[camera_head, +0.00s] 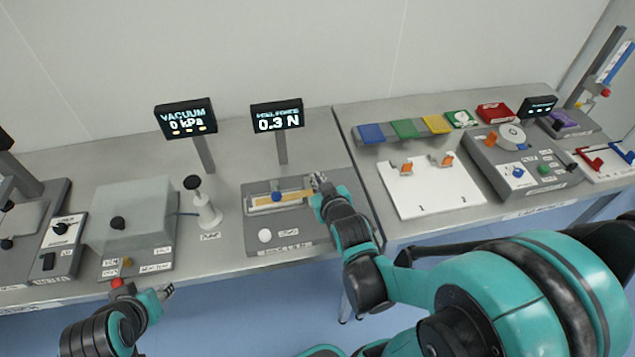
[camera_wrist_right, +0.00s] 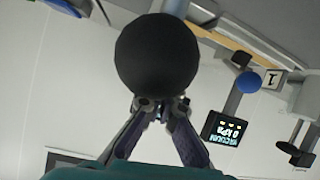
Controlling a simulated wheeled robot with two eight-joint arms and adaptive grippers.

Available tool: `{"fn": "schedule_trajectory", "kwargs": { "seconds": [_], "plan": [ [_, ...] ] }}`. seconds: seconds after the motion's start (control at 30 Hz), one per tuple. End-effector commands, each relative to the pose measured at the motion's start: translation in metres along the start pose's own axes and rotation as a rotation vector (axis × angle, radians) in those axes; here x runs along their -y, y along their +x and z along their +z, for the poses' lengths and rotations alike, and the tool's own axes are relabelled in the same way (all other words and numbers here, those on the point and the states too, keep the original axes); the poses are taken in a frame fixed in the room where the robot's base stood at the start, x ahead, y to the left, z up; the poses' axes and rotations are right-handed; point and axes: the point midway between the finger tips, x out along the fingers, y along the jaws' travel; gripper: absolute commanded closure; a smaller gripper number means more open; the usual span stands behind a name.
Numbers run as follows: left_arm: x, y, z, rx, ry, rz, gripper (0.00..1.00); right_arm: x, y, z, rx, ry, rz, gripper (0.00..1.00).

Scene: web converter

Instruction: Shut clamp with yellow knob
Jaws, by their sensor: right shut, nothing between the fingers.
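A grey peel tester (camera_head: 250,237) stands on the bench with a tan-yellow strip (camera_head: 296,195) across its top. A blue knob (camera_head: 276,197) sits on its left part; a blue ball also shows in the wrist view (camera_wrist_right: 248,82). My right gripper (camera_head: 318,181) is at the tester's right end and covers that end. In the wrist view its fingers (camera_wrist_right: 160,106) are closed together, with a large dark ball knob (camera_wrist_right: 156,55) right at their tips. The ball looks black there; no yellow shows on it. My left gripper (camera_head: 168,291) hangs low at the bench's front edge, away from the tester.
A force display (camera_head: 277,116) reading 0.3 N and a vacuum display (camera_head: 186,117) stand behind. A white post (camera_head: 205,205) and a translucent box (camera_head: 130,207) are to the left. A white board (camera_head: 432,190) with orange clips is to the right.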

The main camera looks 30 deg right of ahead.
Motion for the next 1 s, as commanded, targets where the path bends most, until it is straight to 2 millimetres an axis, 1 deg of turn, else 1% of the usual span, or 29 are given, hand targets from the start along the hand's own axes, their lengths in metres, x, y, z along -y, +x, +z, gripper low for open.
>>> {"fn": "schedule_trajectory", "kwargs": {
  "seconds": [0.03, 0.1, 0.4, 1.0],
  "plan": [
    [0.0, 0.004, 0.003, 0.0, 0.0, 0.0, 0.6, 0.001, 0.0, 0.005, 0.001, 0.0, 0.0, 1.0],
    [0.0, 0.007, 0.005, 0.0, 0.0, 0.0, 0.6, 0.002, -0.002, 0.008, 0.002, 0.0, 0.0, 1.0],
    [0.0, 0.012, 0.009, 0.0, 0.0, 0.0, 0.6, 0.003, -0.005, 0.016, 0.005, 0.0, -0.001, 1.0],
    [0.0, 0.012, 0.009, 0.0, 0.0, 0.0, 0.6, 0.004, -0.006, 0.019, 0.009, 0.001, -0.002, 1.0]
  ]
}}
